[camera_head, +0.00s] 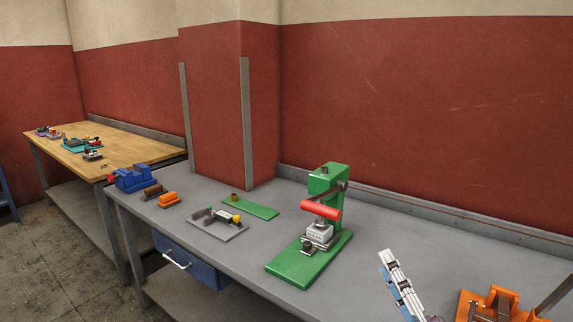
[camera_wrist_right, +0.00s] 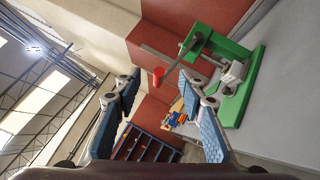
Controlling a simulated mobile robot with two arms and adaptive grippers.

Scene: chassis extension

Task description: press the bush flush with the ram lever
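The green arbor press (camera_head: 328,183) stands on the grey bench. Its ram lever (camera_head: 322,210) has a red grip and points toward the front. A pale block (camera_head: 318,233) sits on the press base under the ram; I cannot make out the bush there. My right gripper (camera_head: 386,263) is at the lower right, in front of the press and apart from it. In the right wrist view its blue-padded fingers are spread with nothing touching them, and the red lever end (camera_wrist_right: 158,73) shows between them, farther off. My left gripper is not in view.
An orange fixture (camera_head: 494,303) lies at the lower right. A green mat (camera_head: 262,210) with a small brown cylinder (camera_head: 234,197), a grey tray (camera_head: 212,233) and a blue vise (camera_head: 135,178) are left of the press.

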